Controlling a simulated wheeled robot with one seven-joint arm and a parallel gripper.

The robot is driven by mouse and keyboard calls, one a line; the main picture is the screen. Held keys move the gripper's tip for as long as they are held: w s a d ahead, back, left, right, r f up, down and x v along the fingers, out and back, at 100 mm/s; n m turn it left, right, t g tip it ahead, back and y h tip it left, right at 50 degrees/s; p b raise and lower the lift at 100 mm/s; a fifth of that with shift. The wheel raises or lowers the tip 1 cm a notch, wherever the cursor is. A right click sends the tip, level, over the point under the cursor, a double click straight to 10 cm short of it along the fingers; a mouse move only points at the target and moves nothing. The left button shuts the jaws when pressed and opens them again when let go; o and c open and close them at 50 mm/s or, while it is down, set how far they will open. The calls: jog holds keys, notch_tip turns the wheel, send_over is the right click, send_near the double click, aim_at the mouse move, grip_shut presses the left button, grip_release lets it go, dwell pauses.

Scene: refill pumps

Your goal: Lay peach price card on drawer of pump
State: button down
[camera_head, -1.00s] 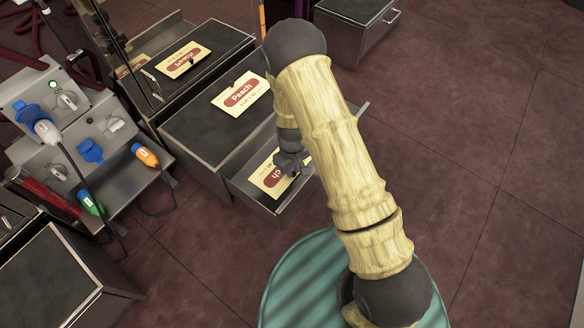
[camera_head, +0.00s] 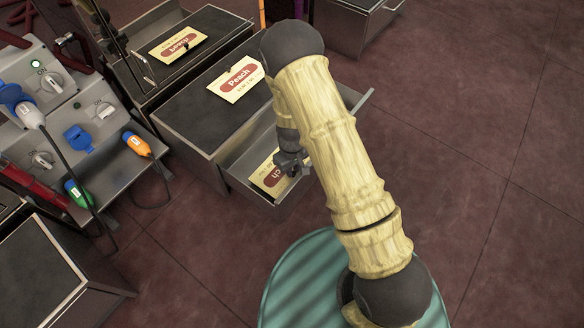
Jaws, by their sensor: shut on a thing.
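A cream price card with a red "Peach" label (camera_head: 241,78) lies on the dark top of a metal cabinet (camera_head: 190,113). Below it the cabinet's drawer (camera_head: 236,172) is pulled out. My gripper (camera_head: 292,168) is over the open drawer, shut on a second cream card (camera_head: 264,184) whose red label ends in "ch". That card is inside the drawer's outline, lying about flat; I cannot tell whether it touches the drawer's bottom. My arm hides part of the drawer and of the card.
A neighbouring cabinet at upper left bears another card (camera_head: 178,44), turned upside down. A grey panel with blue, orange (camera_head: 138,145) and green (camera_head: 77,193) nozzles and hanging hoses stands at left. A further cabinet (camera_head: 348,38) is at the back. The floor at right is clear.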

jog(key=shift+f+b, duration=0.3)
jog(key=shift+f, duration=0.55)
dwell(0.3)
jog(key=c, duration=1.3)
grip_release()
jog(key=shift+r, duration=0.1)
jog(key=r+p, duration=0.5)
jog(key=r, duration=0.3)
jog(key=r+p, duration=0.5)
jog(key=r, duration=0.4)
jog(key=shift+w+a+r, duration=0.15)
jog(key=shift+w, duration=0.05)
